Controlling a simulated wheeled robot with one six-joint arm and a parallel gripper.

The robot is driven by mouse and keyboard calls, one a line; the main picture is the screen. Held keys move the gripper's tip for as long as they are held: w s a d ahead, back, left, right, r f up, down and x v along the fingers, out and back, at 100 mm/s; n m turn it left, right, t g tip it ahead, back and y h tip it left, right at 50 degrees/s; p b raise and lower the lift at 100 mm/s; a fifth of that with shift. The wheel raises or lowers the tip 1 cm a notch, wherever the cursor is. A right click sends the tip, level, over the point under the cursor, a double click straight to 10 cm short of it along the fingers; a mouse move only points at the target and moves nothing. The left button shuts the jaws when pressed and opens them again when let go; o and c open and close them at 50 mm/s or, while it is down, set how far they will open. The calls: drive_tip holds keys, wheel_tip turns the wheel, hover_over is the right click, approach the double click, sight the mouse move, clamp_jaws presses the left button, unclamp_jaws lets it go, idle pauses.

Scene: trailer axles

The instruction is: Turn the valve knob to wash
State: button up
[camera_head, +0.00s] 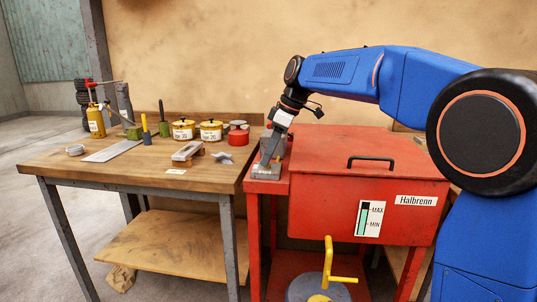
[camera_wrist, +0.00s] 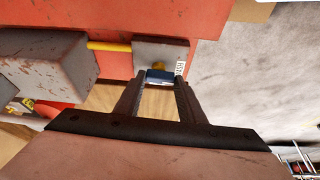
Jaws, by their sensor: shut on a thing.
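The valve knob (camera_wrist: 160,75) shows in the wrist view as a small blue piece on the near face of a grey valve block (camera_wrist: 158,52). A white label (camera_wrist: 181,68) with lettering too small to read sits beside it. My gripper (camera_wrist: 162,82) is shut on the knob, one finger on each side. The fingers hide part of the knob, and I cannot tell which setting it points to. In the head view my gripper (camera_head: 268,161) reaches down to the grey block (camera_head: 266,172) at the left edge of the red washer cabinet (camera_head: 370,185); the knob is not distinguishable there.
A yellow pipe (camera_wrist: 108,46) joins the valve block to a larger grey box (camera_wrist: 45,65). The wooden workbench (camera_head: 130,170) at left holds yellow tins (camera_head: 210,131), a red tin (camera_head: 238,138) and tools. A yellow-handled drum (camera_head: 318,288) stands below the cabinet, which has a black lid handle (camera_head: 371,160).

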drive_tip(key=shift+n, duration=0.5)
drive_tip(key=o, duration=1)
drive_tip(key=shift+o, duration=0.2)
drive_tip(key=v, duration=1.7)
drive_tip(key=shift+w+d+r, duration=0.15)
drive_tip(key=shift+w+r, duration=0.05)
drive_tip(key=shift+w, duration=0.1)
